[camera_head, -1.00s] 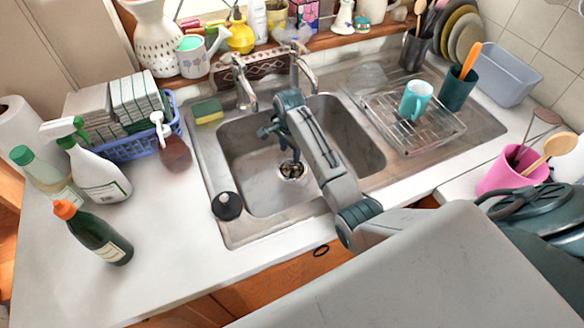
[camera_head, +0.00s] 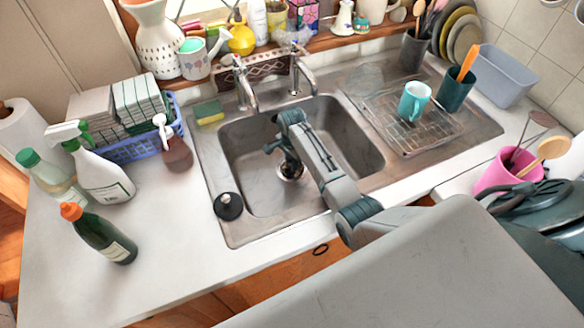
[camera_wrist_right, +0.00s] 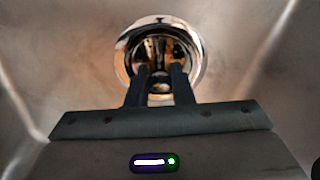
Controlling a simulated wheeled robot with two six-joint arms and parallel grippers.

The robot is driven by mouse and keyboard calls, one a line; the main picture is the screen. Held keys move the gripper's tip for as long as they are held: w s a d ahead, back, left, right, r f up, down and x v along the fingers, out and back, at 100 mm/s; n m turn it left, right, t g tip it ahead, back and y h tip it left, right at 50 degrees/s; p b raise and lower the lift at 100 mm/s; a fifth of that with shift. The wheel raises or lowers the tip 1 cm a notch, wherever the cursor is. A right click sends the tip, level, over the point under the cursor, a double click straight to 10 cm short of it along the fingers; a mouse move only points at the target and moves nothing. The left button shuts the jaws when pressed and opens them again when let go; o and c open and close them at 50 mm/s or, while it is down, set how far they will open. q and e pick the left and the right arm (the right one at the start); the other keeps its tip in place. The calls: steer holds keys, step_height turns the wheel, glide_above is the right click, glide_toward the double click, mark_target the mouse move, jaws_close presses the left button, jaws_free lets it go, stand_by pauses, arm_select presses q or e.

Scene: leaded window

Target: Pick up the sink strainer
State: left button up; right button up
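The sink strainer (camera_head: 294,173) is a shiny round metal piece over the drain on the floor of the sink basin. In the right wrist view the strainer (camera_wrist_right: 192,45) shows as a chrome ring around a dark, reflective middle. My right gripper (camera_head: 285,160) reaches down into the basin over the strainer and partly covers it. In the right wrist view the two fingers of the gripper (camera_wrist_right: 160,72) are apart, with their tips over the strainer's middle. I cannot tell whether they touch it. My left gripper is not in view.
The basin walls (camera_head: 345,140) surround my right gripper. Taps (camera_head: 245,85) stand behind the basin. A black round stopper (camera_head: 228,206) sits on the left rim. A wire rack (camera_head: 430,135) with a turquoise mug (camera_head: 414,100) stands at right.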

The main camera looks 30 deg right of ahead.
jaws_close()
